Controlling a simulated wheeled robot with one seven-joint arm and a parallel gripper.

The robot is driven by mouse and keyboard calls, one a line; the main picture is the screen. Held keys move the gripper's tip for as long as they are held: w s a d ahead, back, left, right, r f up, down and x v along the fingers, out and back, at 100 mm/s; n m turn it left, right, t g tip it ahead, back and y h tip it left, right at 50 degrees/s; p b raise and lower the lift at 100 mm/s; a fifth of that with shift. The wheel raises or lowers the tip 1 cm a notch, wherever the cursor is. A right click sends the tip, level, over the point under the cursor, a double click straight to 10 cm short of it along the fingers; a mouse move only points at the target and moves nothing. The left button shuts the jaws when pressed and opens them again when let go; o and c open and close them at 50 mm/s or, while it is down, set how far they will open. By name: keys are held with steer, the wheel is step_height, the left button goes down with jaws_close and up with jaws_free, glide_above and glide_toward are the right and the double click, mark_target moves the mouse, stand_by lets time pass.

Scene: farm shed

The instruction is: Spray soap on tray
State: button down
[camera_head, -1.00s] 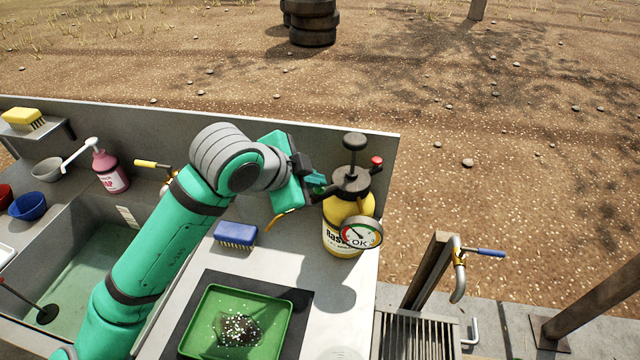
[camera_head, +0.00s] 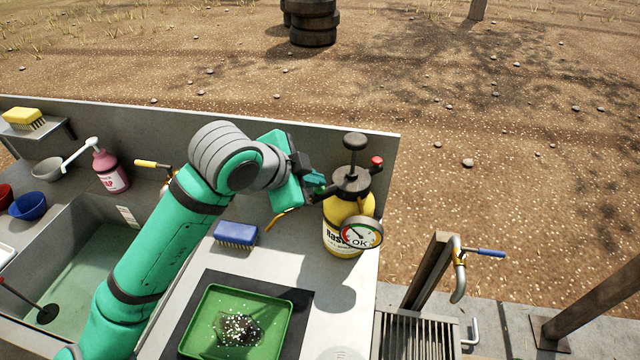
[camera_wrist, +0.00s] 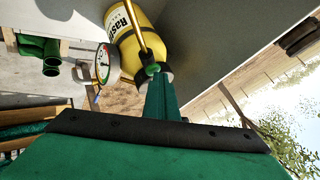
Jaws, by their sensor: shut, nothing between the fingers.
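The yellow pump sprayer (camera_head: 341,224) stands upright on the counter, with a black pump top and a round gauge (camera_head: 360,235) reading OK. My gripper (camera_head: 318,190) is shut and empty at the sprayer's upper left side. In the wrist view my green fingers (camera_wrist: 160,92) reach the sprayer's black and green fitting; whether they touch it I cannot tell. A yellow spray tube (camera_head: 277,218) slants down-left from there. The green tray (camera_head: 290,322) lies on a dark mat, holding a dark dirt patch (camera_head: 238,329) speckled with white dots.
A blue brush (camera_head: 236,235) lies between my arm and the sprayer. A pink soap bottle (camera_head: 108,171), a blue bowl (camera_head: 28,207) and a sink (camera_head: 85,262) are at the left. A low wall (camera_head: 240,127) runs behind. A valve with a blue handle (camera_head: 485,253) is at right.

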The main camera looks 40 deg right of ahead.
step_height(320, 180, up, 6)
stand_by(0.6)
stand_by(2.4)
